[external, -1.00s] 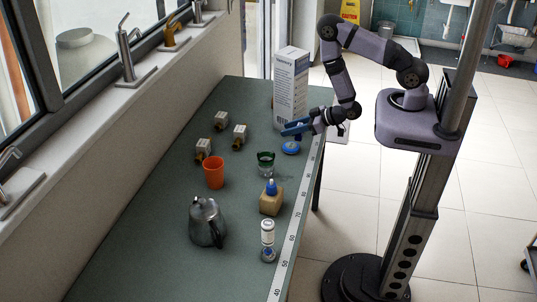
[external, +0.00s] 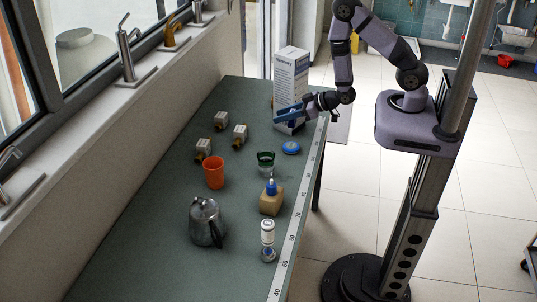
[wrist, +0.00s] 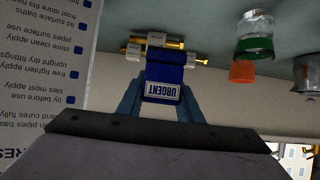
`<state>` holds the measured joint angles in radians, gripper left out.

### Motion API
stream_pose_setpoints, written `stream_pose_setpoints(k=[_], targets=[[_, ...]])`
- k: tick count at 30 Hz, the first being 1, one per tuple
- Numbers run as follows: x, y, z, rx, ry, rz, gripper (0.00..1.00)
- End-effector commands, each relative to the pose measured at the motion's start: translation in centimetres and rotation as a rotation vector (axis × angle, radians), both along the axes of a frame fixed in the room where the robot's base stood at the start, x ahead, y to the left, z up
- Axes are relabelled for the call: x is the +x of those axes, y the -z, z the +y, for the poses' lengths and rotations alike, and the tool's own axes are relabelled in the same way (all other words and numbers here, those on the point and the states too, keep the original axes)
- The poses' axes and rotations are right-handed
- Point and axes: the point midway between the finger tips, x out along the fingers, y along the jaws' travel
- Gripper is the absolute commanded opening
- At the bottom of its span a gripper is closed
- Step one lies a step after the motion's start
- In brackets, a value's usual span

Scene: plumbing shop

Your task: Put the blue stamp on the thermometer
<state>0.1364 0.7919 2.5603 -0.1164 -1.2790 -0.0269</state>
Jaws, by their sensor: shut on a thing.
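The blue stamp (wrist: 163,72), with a white label reading URGENT, is held between the blue fingers of my gripper (wrist: 160,98) in the wrist view. In the external view my gripper (external: 291,114) is in front of the tall white box, above the table, and the stamp is hard to tell apart from the fingers. A flat round blue disc (external: 291,147) lies on the table below and slightly right of my gripper; it may be the thermometer, but its face is too small to read. The stamp and disc are apart.
The tall white box (external: 291,78) stands close behind my gripper.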

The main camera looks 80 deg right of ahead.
Motion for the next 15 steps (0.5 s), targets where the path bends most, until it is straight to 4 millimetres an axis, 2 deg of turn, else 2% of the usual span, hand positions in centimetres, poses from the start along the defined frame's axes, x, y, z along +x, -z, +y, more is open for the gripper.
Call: stream_pose_setpoints(k=[9,15], targets=[[0.0,5.0,0.0,0.0,0.0,0.0,0.1],[0.0,5.5,0.0,0.0,0.0,0.0,0.1]])
